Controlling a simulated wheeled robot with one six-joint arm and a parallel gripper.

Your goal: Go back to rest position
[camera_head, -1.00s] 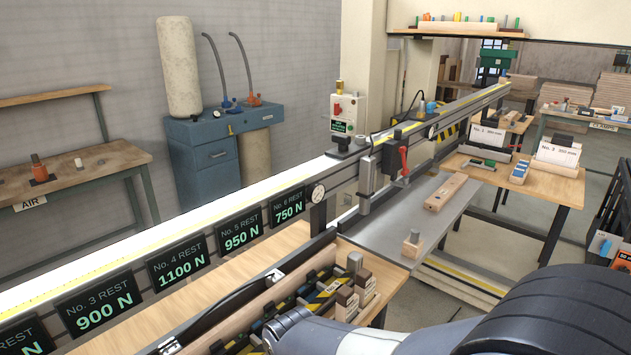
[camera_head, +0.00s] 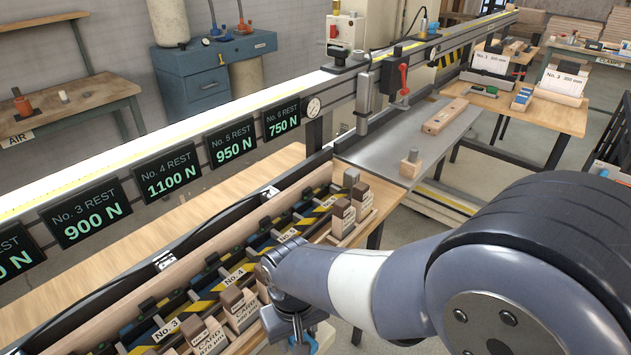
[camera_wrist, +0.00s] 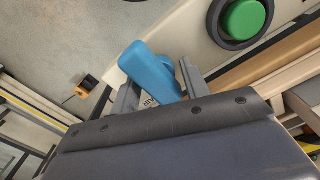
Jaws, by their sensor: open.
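My gripper (camera_wrist: 158,88) is open in the wrist view. Its two fingers stand on either side of a blue handle (camera_wrist: 148,72), with a label reading "AIR" just below it. I cannot tell whether the fingers touch the handle. In the head view my arm reaches in from the right and its wrist points down beside the front of the bench. A bit of blue (camera_head: 303,342) shows at the lower end of my wrist there. The fingertips are hidden in the head view.
A green round button (camera_wrist: 243,20) is close to the gripper. A wooden rack (camera_head: 240,275) of labelled blocks runs beside my wrist. Behind it is a long rail with force displays (camera_head: 168,173). A grey plate (camera_head: 400,150) and a wooden table (camera_head: 560,115) lie farther right.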

